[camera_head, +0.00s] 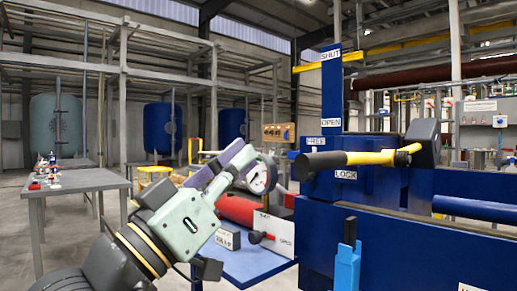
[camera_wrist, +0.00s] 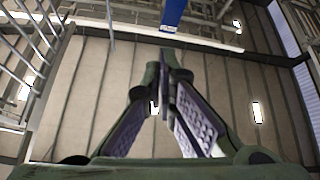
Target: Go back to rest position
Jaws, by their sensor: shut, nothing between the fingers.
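My gripper (camera_head: 262,172) is on my arm, which rises from the lower left of the head view to the middle. The wrist view looks up toward the ceiling (camera_wrist: 90,90), so the gripper is tilted upward. No object touches the fingers.
The blue press (camera_head: 345,240) fills the right, with labels SHUT, OPEN, FREE and LOCK. A blue table (camera_head: 250,262) with a red cylinder (camera_head: 236,208) and red-handled valve is close behind my arm. A grey table (camera_head: 85,181) stands at left, with open floor between.

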